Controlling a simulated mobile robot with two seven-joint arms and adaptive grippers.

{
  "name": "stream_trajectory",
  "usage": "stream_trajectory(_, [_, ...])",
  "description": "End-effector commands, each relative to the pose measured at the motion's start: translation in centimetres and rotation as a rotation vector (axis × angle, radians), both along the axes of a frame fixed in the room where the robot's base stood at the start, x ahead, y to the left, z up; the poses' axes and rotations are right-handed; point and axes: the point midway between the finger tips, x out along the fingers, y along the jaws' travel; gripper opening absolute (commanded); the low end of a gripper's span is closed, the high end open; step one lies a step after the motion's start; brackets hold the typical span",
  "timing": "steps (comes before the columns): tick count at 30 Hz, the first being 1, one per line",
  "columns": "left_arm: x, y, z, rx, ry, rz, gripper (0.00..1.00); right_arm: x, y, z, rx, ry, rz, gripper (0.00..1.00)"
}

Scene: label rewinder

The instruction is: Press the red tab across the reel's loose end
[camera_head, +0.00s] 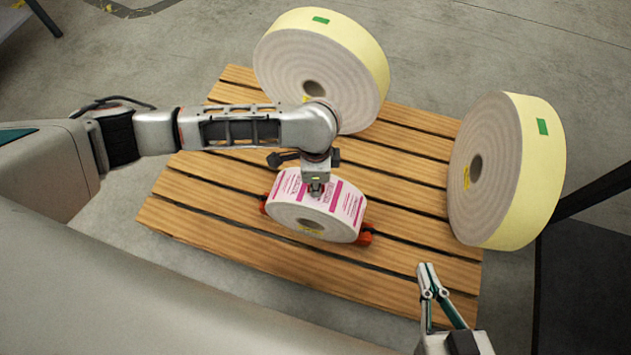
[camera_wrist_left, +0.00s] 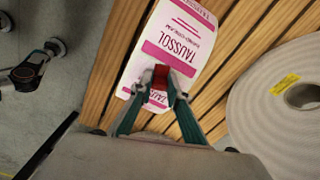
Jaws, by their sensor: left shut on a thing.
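The printed label reel (camera_head: 337,222), white with magenta print, stands on its rim on the slatted pallet, in red-orange supports (camera_head: 365,238). My left gripper (camera_head: 316,190) comes down onto the reel's top. In the left wrist view its fingers (camera_wrist_left: 158,88) are shut on the small red tab (camera_wrist_left: 160,76), against or just above the printed labels (camera_wrist_left: 185,40); I cannot tell whether it touches. The loose end is not clearly distinguishable. My right gripper (camera_head: 427,268) is shut and empty, over the pallet's front right; it also shows in the left wrist view (camera_wrist_left: 28,70).
Two large cream reels with green patches stand on the wooden pallet (camera_head: 200,190), one at the back (camera_head: 310,75) and one at the right (camera_head: 485,165). Bare slats lie between them and the printed reel. Grey concrete floor surrounds the pallet.

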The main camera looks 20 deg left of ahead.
Motion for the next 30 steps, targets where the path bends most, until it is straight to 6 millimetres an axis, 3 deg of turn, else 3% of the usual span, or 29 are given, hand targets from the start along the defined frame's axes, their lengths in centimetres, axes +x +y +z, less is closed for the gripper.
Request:
stream_trajectory(8, [-0.2, 0.1, -0.3, 0.004, 0.004, 0.001, 0.09, -0.1, 0.0, -0.2, 0.000, 0.003, 0.000, 0.00])
stream_trajectory(9, [-0.2, 0.1, -0.3, 0.004, 0.004, 0.001, 0.21, -0.1, 0.0, -0.2, 0.000, 0.003, 0.000, 0.00])
stream_trajectory(11, [-0.2, 0.1, -0.3, 0.004, 0.004, 0.001, 0.35, -0.1, 0.0, -0.2, 0.000, 0.003, 0.000, 0.00])
stream_trajectory(20, [-0.1, 0.1, -0.2, 0.002, 0.003, 0.000, 0.35, 0.0, 0.0, 0.0, 0.001, 0.000, 0.000, 0.00])
stream_trajectory(26, [0.0, 0.0, 1.9, 0.000, -0.001, -0.001, 0.35, 0.0, 0.0, 0.0, 0.001, 0.000, 0.000, 0.00])
stream_trajectory(30, [0.1, 0.1, 4.8, 0.000, -0.003, -0.001, 0.35, 0.0, 0.0, 0.0, 0.000, 0.000, 0.000, 0.00])
